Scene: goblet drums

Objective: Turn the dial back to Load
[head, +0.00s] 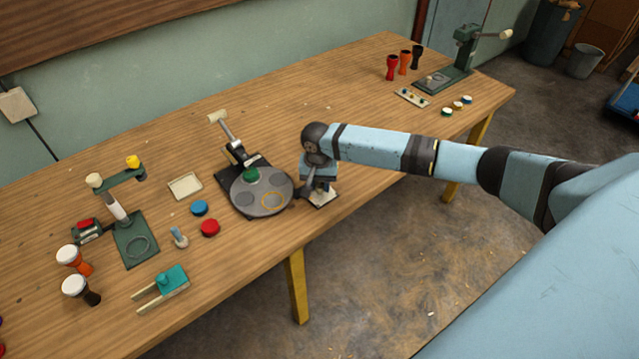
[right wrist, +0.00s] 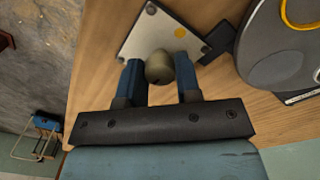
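The dial (right wrist: 160,67) is a small olive-grey knob on a white square plate (right wrist: 142,38) with screws at its corners. In the head view the plate (head: 322,198) sits at the table's front edge, and my gripper hides the knob. My right gripper (right wrist: 159,72) points down over the plate. Its two blue fingers stand on either side of the knob and appear to touch it. The grey turntable (head: 240,198), with a green piece (head: 251,175) on it, stands just left of my right gripper in the head view. My left gripper is out of view.
On the left are a green press stand (head: 135,240), two white-topped drums, a teal clamp (head: 172,280), and red (head: 210,227) and blue caps. At the far right are another press (head: 445,78) and several drum bodies. The table middle behind my arm is clear.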

